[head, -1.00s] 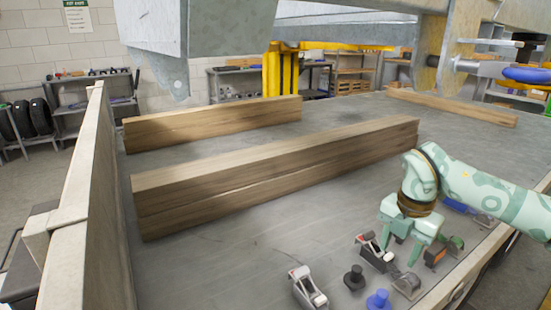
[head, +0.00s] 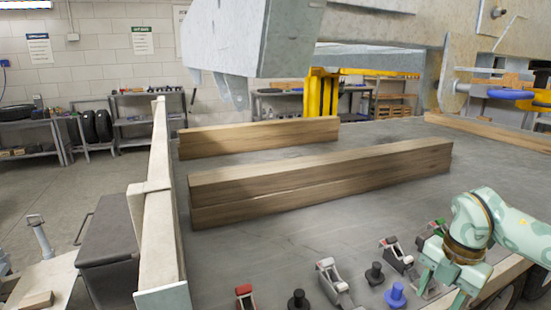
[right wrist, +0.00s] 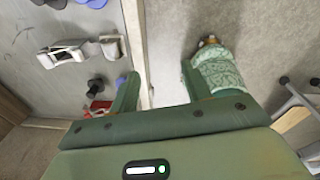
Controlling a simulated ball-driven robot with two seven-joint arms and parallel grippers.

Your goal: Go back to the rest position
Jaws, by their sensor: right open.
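My right gripper (head: 443,290) is mint green and hangs at the lower right of the head view, above the front edge of the grey bed, next to several small clamps. In the right wrist view my right gripper (right wrist: 157,90) has its two fingers wide apart, with nothing between them. Below it there are the bed's edge board and the floor. My left gripper does not show in the head view.
Toggle clamps (head: 332,280), a black knob (head: 375,273) and a blue knob (head: 396,295) sit along the front of the bed. Stacked wooden beams (head: 320,182) lie across it. An upright side board (head: 160,210) bounds it at left. A dark bench (head: 110,230) stands outside.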

